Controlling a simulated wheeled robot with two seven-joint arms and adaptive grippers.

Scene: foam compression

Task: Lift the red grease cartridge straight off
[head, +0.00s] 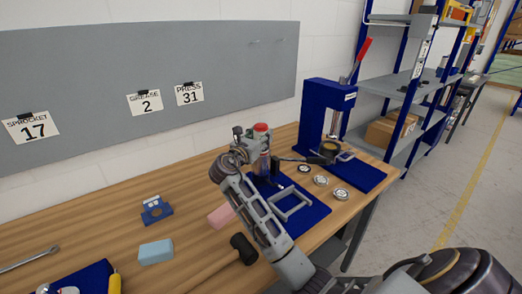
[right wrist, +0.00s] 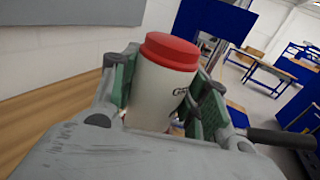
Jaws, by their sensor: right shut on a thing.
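The grease cartridge (head: 262,128) has a red cap and stands near the back edge of the workbench in the head view. The right wrist view shows the cartridge (right wrist: 160,85) large, with a white body, dark lettering and the red cap on top. My right gripper (head: 257,146) is shut on its body, with green-padded fingers on both sides (right wrist: 160,98). The cartridge's lower end is hidden, and I cannot tell whether it touches what is under it. My left gripper is not in view.
A blue arbor press (head: 318,108) with a red-tipped lever stands right of the cartridge. Round metal parts (head: 321,181) and a grey frame (head: 290,206) lie nearby. A grey panel (head: 80,75) stands behind.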

